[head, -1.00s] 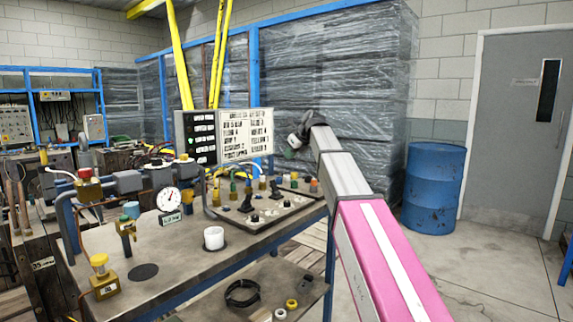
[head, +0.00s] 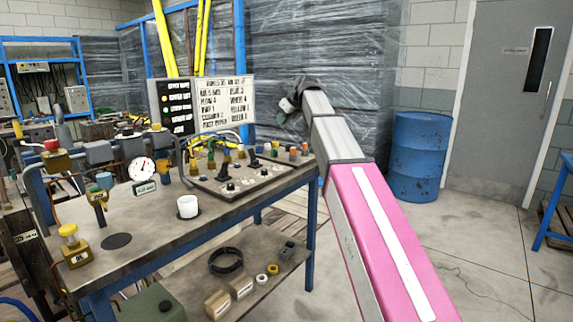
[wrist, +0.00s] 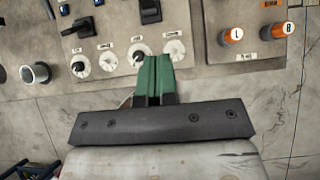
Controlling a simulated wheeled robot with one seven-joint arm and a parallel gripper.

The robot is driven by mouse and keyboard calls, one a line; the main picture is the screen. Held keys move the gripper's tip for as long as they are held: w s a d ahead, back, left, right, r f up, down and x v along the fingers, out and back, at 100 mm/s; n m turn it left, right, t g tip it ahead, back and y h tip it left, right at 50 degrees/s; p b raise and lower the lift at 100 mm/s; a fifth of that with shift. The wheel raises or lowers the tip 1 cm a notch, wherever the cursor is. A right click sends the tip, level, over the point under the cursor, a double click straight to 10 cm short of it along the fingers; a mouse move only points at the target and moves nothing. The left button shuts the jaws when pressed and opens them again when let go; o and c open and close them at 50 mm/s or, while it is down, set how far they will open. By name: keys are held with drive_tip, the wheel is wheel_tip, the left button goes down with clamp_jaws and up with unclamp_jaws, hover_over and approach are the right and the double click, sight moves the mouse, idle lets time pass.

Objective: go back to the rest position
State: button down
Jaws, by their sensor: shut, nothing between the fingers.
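My gripper (wrist: 153,78) is shut and empty in the wrist view, its two green fingers pressed together. Behind the fingers in that view lies a grey control panel with white knobs (wrist: 138,53), black switches and two orange buttons (wrist: 258,32). In the head view my pink and grey arm reaches up and away from the lower right. Its dark wrist end is beyond the right end of the workbench (head: 150,232), and the gripper fingers are too small to make out there.
The workbench carries a control panel (head: 240,188), a white cup (head: 187,207), a gauge (head: 141,169) and valves. A sign board (head: 203,104) stands behind. A blue drum (head: 418,155) stands right of my arm by a grey door (head: 505,100).

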drive_tip(key=s+d+f+n+g+h, duration=0.1)
drive_tip(key=s+d+f+n, duration=0.3)
drive_tip(key=f, duration=0.7)
drive_tip(key=s+d+f+n+h, duration=0.1)
drive_tip(key=s+d+f+n, duration=0.25)
drive_tip(key=f, duration=0.65)
drive_tip(key=s+d+f+n+g+h, duration=0.1)
drive_tip(key=s+d+f+n, duration=0.25)
drive_tip(key=f, duration=0.75)
drive_tip(key=s+d+f+n+g+h, duration=0.1)
drive_tip(key=s+d+f+n, duration=0.4)
drive_tip(key=s+f, duration=0.5)
drive_tip(key=s+d+f+n+g+h, duration=0.2)
drive_tip(key=s+d+f+n, duration=0.3)
drive_tip(key=s+f+n, duration=0.4)
wheel_tip(320, 180, down, 2)
drive_tip(key=shift+s+f+n, duration=0.25)
drive_tip(key=shift+s+n, duration=0.05)
drive_tip(key=shift+s, duration=0.95)
